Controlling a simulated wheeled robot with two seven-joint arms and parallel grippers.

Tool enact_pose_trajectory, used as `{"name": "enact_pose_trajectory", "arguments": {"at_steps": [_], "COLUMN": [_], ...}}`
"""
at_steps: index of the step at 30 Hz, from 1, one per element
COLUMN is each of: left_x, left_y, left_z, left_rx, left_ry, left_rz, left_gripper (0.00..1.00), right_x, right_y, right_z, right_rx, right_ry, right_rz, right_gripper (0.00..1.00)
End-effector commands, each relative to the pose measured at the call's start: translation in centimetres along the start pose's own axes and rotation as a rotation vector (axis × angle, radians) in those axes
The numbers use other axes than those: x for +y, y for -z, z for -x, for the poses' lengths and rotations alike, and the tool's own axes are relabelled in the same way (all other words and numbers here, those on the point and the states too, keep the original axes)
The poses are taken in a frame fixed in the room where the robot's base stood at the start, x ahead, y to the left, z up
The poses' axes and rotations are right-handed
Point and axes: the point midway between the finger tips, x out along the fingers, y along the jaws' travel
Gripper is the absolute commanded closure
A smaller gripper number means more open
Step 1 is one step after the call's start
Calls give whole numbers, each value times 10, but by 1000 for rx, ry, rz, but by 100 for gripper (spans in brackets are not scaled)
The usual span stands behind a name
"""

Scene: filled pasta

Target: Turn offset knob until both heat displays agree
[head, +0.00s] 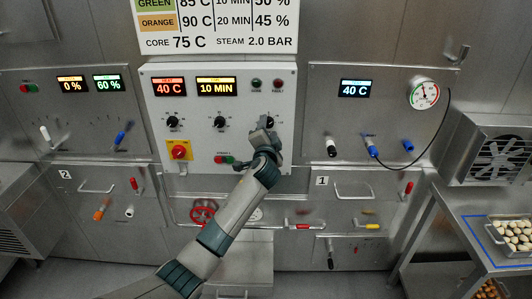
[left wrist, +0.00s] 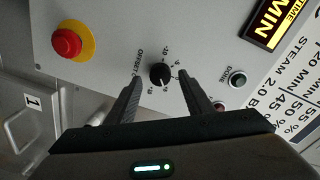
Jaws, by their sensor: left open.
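The offset knob (left wrist: 160,75) is black with a white pointer line and sits on the grey control panel (left wrist: 110,30) beside the label OFFSET and a printed scale. My left gripper (left wrist: 158,77) is open, with one finger on each side of the knob and gaps visible. In the head view the gripper (head: 265,140) is in front of the panel's right part and partly hides the knob. The heat display (head: 170,88) on the middle panel reads 40 C. The display (head: 355,88) on the right panel also reads 40 C. My right gripper is not in view.
Two other black knobs (head: 219,123) sit left of my gripper, above a red button on yellow (head: 179,150). Green and red lamps (head: 278,85) are above it. A round gauge (head: 424,93) and a cable are on the right panel. A steel table (head: 478,225) stands at right.

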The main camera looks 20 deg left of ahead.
Motion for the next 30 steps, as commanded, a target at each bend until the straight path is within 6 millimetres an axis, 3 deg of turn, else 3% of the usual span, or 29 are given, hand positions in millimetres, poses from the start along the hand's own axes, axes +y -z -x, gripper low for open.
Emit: {"name": "enact_pose_trajectory", "arguments": {"at_steps": [30], "left_x": [2], "left_y": [0], "left_z": [151], "left_rx": [2], "left_ry": [-1], "left_rz": [2], "left_gripper": [53], "right_x": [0], "right_y": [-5], "right_z": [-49], "right_rx": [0], "right_ry": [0], "right_rz": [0], "right_gripper": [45]}}
